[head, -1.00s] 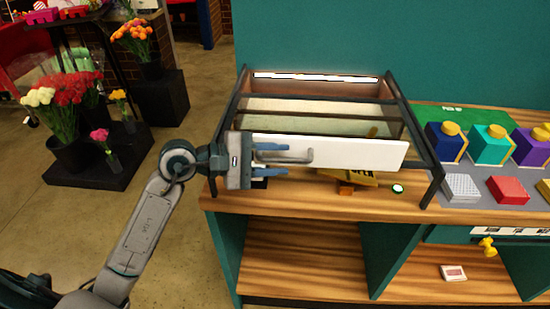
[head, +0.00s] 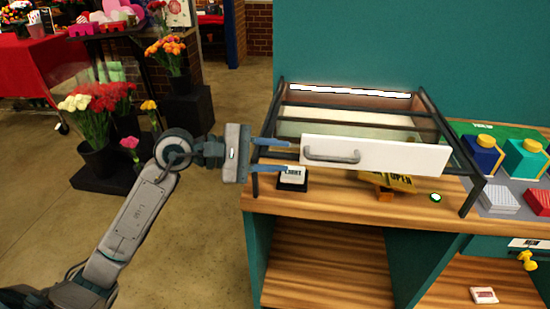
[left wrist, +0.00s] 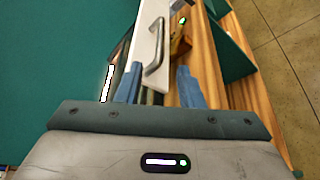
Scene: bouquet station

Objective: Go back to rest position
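My left gripper (head: 288,156) is open and empty in the head view, just left of a white drawer front (head: 400,157) with a grey bar handle (head: 331,157). Its two blue fingers are apart and clear of the handle. The left wrist view shows the same open fingers (left wrist: 158,88), with the handle (left wrist: 155,48) ahead of them and not between them. The white panel fronts a glass-topped case on the wooden counter. My right gripper is not in view.
A small black-and-white sign (head: 293,177) stands under the lower finger. Coloured boxes (head: 483,155) sit at right. Flower buckets (head: 100,160) stand on the left; the floor between is clear.

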